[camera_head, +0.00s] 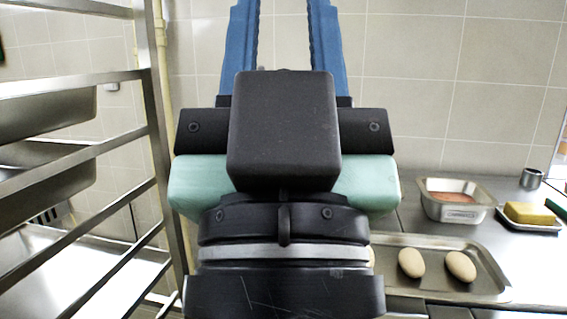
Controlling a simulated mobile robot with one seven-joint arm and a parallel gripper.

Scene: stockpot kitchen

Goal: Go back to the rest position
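My gripper (284,12) is raised in the middle of the head view, pointing up in front of the tiled wall. Its two blue fingers stand apart with wall showing between them, and nothing is seen held there. The fingertips run out of the top of the picture. My wrist and the gripper's dark body fill the centre and hide part of the counter and wall behind.
A metal rack (158,120) with steel pans (45,115) stands close on the left.

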